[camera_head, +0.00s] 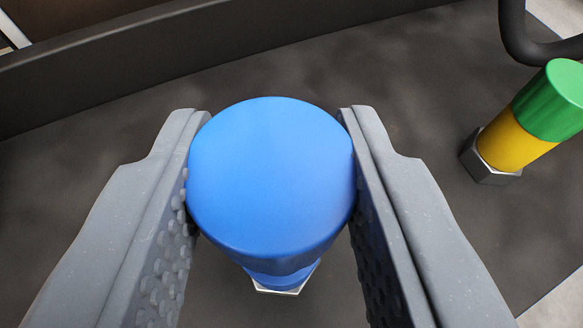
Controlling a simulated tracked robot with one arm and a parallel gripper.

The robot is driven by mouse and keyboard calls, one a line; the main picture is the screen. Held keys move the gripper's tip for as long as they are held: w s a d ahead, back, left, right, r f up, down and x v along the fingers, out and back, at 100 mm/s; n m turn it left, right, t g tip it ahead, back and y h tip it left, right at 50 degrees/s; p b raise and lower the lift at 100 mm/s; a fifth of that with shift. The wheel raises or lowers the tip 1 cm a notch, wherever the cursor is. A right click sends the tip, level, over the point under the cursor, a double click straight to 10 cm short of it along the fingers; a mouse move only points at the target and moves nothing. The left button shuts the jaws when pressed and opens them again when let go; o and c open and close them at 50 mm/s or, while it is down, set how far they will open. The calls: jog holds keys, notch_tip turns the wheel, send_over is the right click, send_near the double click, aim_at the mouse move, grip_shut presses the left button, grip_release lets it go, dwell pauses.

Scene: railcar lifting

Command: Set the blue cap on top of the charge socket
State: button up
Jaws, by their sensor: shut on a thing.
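The blue cap (270,180) is a smooth, round-topped cylinder in the middle of the view. My gripper (273,115) is shut on it, with one grey finger against each side. Below the cap a narrower blue part (282,278) shows, and under that the edge of a pale metal hex base (283,291). The cap hides most of these. I cannot tell whether the narrower blue part belongs to the cap or to a socket beneath it, nor whether the cap touches what is below.
To the right, a green-topped yellow post (511,141) stands on a metal hex base (487,164). A dark curved pipe (520,40) is at the upper right. A dark raised rim (150,55) runs along the back of the dark surface (420,90).

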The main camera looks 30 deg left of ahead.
aim_at(276, 235)
jog(key=shift+f, duration=1.55)
jog(key=shift+f, duration=0.45)
jog(key=o, duration=0.9)
jog(key=shift+r, duration=0.15)
jog(key=shift+b+v, duration=0.4)
jog(key=shift+v, duration=5.75)
jog(key=shift+w+r, duration=0.1)
jog(key=shift+r, duration=0.05)
